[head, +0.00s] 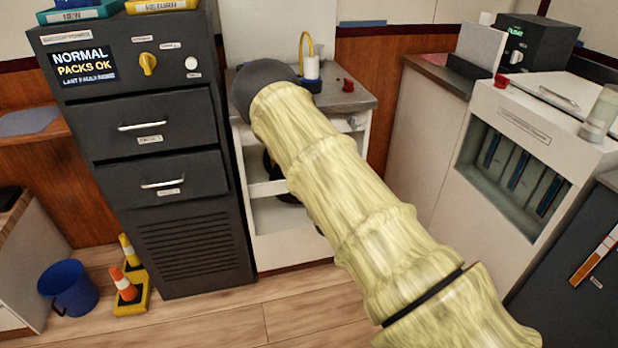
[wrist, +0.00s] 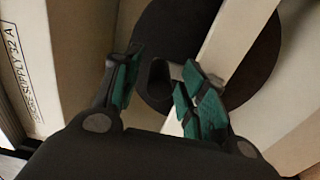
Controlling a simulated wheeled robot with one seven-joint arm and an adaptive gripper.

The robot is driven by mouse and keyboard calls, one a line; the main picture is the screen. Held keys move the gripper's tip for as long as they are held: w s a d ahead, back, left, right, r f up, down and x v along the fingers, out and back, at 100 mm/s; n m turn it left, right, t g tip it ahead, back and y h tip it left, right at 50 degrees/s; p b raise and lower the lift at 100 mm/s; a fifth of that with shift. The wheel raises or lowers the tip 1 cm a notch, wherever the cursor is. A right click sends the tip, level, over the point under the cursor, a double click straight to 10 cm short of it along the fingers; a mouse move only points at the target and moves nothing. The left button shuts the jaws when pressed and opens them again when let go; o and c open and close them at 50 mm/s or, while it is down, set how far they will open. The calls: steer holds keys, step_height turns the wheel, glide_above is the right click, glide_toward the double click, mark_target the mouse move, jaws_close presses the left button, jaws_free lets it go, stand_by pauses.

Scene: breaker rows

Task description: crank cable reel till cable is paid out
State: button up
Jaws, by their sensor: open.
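The cable reel shows in the wrist view as a dark round disc (wrist: 248,70) behind a pale upright bar. A short dark knob, seemingly the crank handle (wrist: 158,76), stands out towards the camera. My gripper (wrist: 163,84) is open, with one green-padded finger on each side of the handle and gaps showing between. In the head view my gripper is hidden behind my arm's pale sleeve. Only dark edges of the reel (head: 287,198) show there, inside the white open-fronted cabinet. I cannot see any cable clearly.
The white cabinet frame (head: 290,252) surrounds the reel closely. A dark drawer cabinet (head: 200,240) stands to its left and a white counter unit (head: 425,150) to its right. A blue bucket (head: 68,288) and small cones (head: 124,285) stand on the floor at left.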

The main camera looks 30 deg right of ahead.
steer(key=v, duration=1.2)
stand_by(0.3)
steer(key=s+a+f+m+g, duration=0.3)
steer(key=s+f+m+g, duration=0.1)
steer(key=s+f, duration=0.45)
steer(key=s+a+f+m+g, duration=0.2)
steer(key=s+f+m+g, duration=0.2)
steer(key=s+f, duration=0.45)
steer(key=s+a+f+m+g+y, duration=0.25)
steer(key=s+a+g, duration=0.2)
steer(key=s, duration=0.45)
steer(key=s+a+f+m+g+y, duration=0.1)
steer(key=s+a+f+m+g, duration=0.3)
steer(key=s, duration=0.5)
steer(key=s+a+r+m+g+p, duration=0.1)
steer(key=s+a+r+m, duration=0.1)
steer(key=s+a, duration=0.45)
step_height(320, 180, up, 17)
steer(key=s+d+p, duration=0.1)
steer(key=d+p, duration=0.1)
steer(key=p, duration=1.5)
steer(key=shift+s+n+p, duration=0.3)
steer(key=shift+n+p, duration=0.05)
